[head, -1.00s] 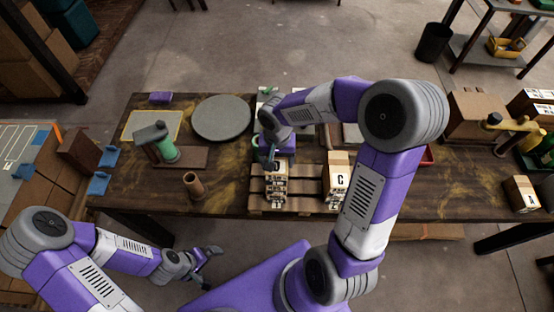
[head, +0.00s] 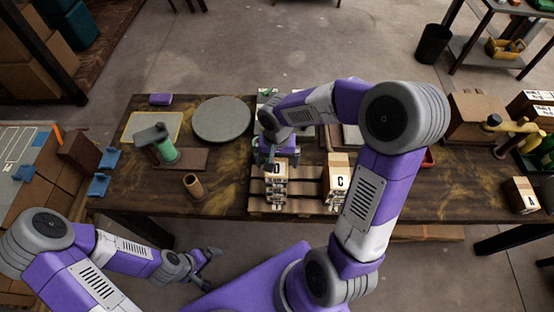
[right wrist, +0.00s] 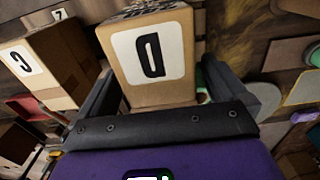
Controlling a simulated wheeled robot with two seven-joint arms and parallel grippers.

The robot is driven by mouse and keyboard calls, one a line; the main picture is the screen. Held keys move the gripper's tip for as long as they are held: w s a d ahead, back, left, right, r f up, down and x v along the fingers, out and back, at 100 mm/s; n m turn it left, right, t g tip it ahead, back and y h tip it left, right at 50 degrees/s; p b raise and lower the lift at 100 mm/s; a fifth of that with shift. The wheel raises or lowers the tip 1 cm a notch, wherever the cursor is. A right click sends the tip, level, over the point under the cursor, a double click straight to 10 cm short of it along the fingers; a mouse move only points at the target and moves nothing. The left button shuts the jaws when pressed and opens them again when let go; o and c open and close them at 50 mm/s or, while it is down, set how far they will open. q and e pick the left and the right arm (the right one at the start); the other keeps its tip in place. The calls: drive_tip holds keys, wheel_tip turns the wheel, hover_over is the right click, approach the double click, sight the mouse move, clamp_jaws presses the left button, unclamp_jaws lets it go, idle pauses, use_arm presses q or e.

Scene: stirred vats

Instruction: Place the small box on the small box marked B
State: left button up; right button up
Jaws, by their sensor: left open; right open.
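A small cardboard box marked D (head: 276,170) stands on top of a stack at the front of the table. In the right wrist view the box marked D (right wrist: 155,62) stands between the two fingers of my right gripper (right wrist: 160,100), which is open around it. In the head view my right gripper (head: 268,155) is just behind and above this box. My left gripper (head: 208,262) is open and empty in front of the table. I cannot make out a box marked B; stacked boxes below D are mostly hidden.
A box marked C (head: 339,180) tops a neighbouring stack, with a gap between; it also shows in the right wrist view (right wrist: 38,66). A box marked A (head: 521,195) stands far right. A round grey disc (head: 221,119) and a brown cylinder (head: 193,186) are left.

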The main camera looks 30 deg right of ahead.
wheel_tip(320, 180, up, 12)
drive_tip(key=shift+f+p, duration=0.25)
drive_tip(key=shift+p, duration=0.9)
